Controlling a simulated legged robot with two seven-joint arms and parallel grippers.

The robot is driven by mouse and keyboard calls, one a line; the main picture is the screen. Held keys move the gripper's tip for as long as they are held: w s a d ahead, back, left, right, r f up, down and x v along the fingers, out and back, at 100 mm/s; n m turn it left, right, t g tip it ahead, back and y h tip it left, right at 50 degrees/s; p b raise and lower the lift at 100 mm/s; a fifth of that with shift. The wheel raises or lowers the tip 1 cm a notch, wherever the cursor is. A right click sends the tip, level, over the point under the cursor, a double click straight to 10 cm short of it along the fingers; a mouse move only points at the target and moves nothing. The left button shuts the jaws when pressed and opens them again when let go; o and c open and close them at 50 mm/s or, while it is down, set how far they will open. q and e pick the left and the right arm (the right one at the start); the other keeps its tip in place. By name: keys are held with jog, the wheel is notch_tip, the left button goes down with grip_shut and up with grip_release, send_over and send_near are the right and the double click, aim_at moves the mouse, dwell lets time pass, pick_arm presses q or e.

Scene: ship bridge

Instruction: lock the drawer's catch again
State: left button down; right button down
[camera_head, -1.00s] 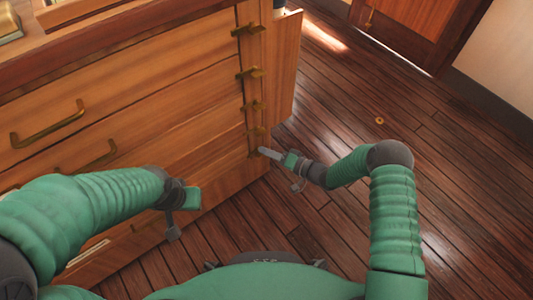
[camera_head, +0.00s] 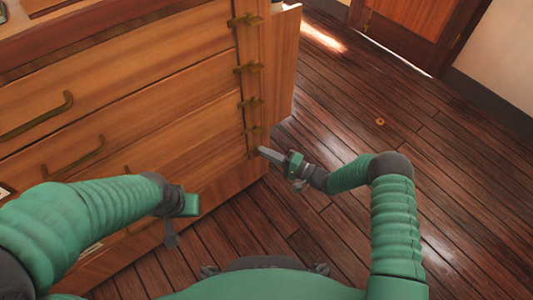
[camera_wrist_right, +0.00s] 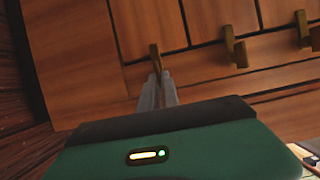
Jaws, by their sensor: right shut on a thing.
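A wooden drawer cabinet (camera_head: 190,115) stands in front of me, with a column of brass catches along its right-hand post. My right gripper (camera_head: 262,151) is at the lowest of these catches, near the cabinet's lower right edge. In the right wrist view its two grey fingers (camera_wrist_right: 160,92) are closed together on the end of a brass catch (camera_wrist_right: 154,58). The fingers partly cover this catch, so I cannot tell whether it lies fully across the drawer edge. My left gripper (camera_head: 172,238) hangs low before the cabinet, apart from it; its jaws are not clear.
Other catches (camera_head: 249,68) sit higher on the post. Brass drawer handles (camera_head: 75,155) stick out at the left. A wooden panel (camera_head: 284,65) stands out beyond the post.

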jog(key=shift+w+d, duration=0.15)
jog(key=c, duration=1.6)
grip_release()
jog(key=shift+f, duration=0.15)
jog(key=p+v, duration=0.6)
jog(key=v, duration=1)
jog(key=shift+s+d, duration=0.25)
jog(key=shift+s, duration=0.1)
jog(key=shift+f, duration=0.1)
